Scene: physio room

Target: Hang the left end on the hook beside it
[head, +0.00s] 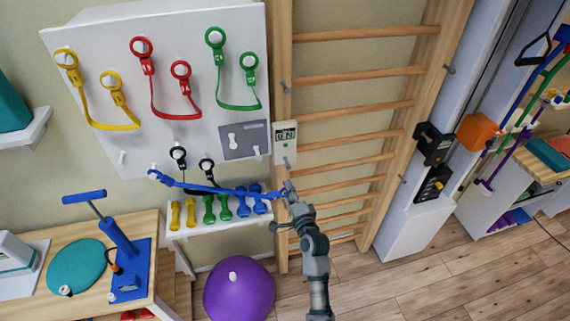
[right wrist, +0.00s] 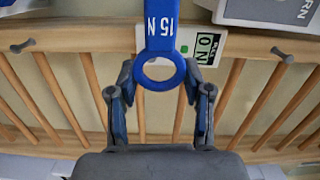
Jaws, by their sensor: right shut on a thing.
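A blue resistance band (head: 215,188) stretches across below the white board, in front of the black band. Its left end (head: 155,175) is at the board's lower edge; I cannot tell if it sits on a hook. A bare white hook (head: 122,157) juts from the board to its left. My right gripper (head: 290,192) is shut on the band's right end, by the wooden bars. In the right wrist view the blue ring end (right wrist: 160,73), marked 15 N, is between the fingers of my right gripper (right wrist: 160,95). My left gripper is not in view.
Yellow (head: 97,124), red (head: 165,116) and green (head: 238,107) bands hang on the board. A force gauge (head: 286,135) reading 0 N sits on the bars' post. A dumbbell shelf (head: 185,232), purple ball (head: 239,290) and wooden table (head: 25,301) are below.

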